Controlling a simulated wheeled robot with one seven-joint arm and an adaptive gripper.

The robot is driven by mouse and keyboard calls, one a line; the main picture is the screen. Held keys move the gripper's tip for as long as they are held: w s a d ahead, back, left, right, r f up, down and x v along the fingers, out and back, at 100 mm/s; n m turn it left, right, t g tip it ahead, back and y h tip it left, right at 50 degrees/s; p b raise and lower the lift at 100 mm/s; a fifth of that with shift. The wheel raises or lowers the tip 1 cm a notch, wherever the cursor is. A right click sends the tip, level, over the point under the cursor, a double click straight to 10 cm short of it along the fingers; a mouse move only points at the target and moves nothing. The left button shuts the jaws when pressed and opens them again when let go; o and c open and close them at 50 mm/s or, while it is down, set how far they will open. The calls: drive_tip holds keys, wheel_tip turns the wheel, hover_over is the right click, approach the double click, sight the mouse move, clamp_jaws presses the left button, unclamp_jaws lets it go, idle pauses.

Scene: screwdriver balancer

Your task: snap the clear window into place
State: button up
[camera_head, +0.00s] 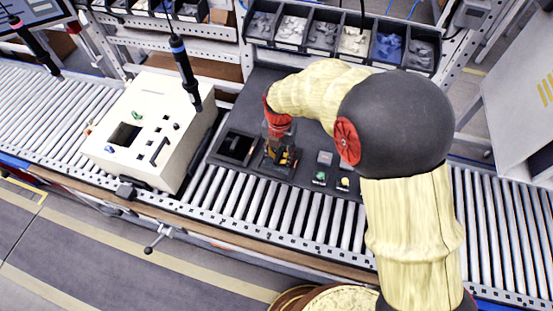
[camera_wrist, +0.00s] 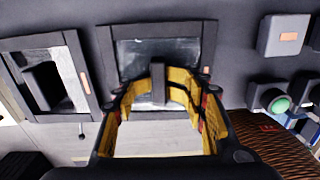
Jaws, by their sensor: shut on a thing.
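The clear window (camera_wrist: 135,52) shows in the wrist view as a glossy see-through pane in a dark frame, with a dark upright tab in its middle. My gripper (camera_wrist: 158,88) has its yellow fingers closed on this tab. In the head view my gripper (camera_head: 282,158) points down over the dark tray (camera_head: 268,92) and hides most of the window. I cannot tell whether the window rests in the tray or is just above it. The cream-white housing (camera_head: 172,97) stands to the left, with a dark rectangular opening (camera_head: 124,135) in its sloped face.
A second dark frame (camera_head: 236,147) lies left of my gripper, also in the wrist view (camera_wrist: 80,75). A green button (camera_wrist: 281,104) and a grey block (camera_wrist: 284,36) sit right. Screwdrivers (camera_head: 184,68) hang above the housing. Part bins (camera_head: 322,35) line the back.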

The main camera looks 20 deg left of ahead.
sight(279, 155)
drive_tip(key=shift+s+d+f, duration=0.1)
drive_tip(key=shift+d+f, duration=0.05)
drive_tip(key=shift+f, duration=0.05)
clamp_jaws()
drive_tip(key=shift+r, duration=0.15)
drive_tip(key=shift+r+p, duration=0.85)
drive_tip(key=shift+r, duration=0.4)
drive_tip(key=shift+w+r+p, duration=0.2)
drive_tip(key=shift+r+p, duration=0.1)
drive_tip(key=shift+r, duration=0.3)
drive_tip(key=shift+r+p, duration=0.95)
drive_tip(key=shift+r, duration=0.8)
drive_tip(key=shift+a, duration=0.2)
